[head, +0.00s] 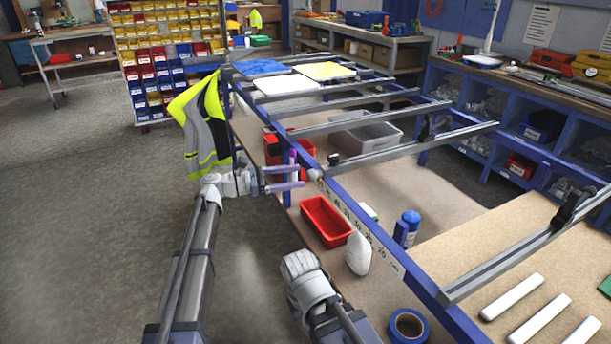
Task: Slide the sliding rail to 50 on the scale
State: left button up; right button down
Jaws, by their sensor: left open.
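A blue side beam (425,285) carries a printed number scale (365,234) along its near face; the digits are too small to read surely. A grey cross rail (420,144) meets the beam beyond the scale's far end, with a small dark knob (333,159) near its left end. A nearer grey cross rail (515,258) lies past the scale's near end. I cannot tell surely which is the sliding rail. My left gripper (301,178) is open, its two purplish fingers pointing right, beside the beam near the farther rail's left end. My right gripper's fingers are not visible; only my arm shows.
A red bin (326,221) and a white object (358,255) sit below the beam. A hi-vis vest (203,122) hangs at the frame's far left corner. Blue tape (408,326) lies near the front. Grey floor is clear on the left.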

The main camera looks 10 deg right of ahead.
pick_arm(q)
jog(key=shift+s+a, duration=0.15)
jog(key=shift+a, duration=0.9)
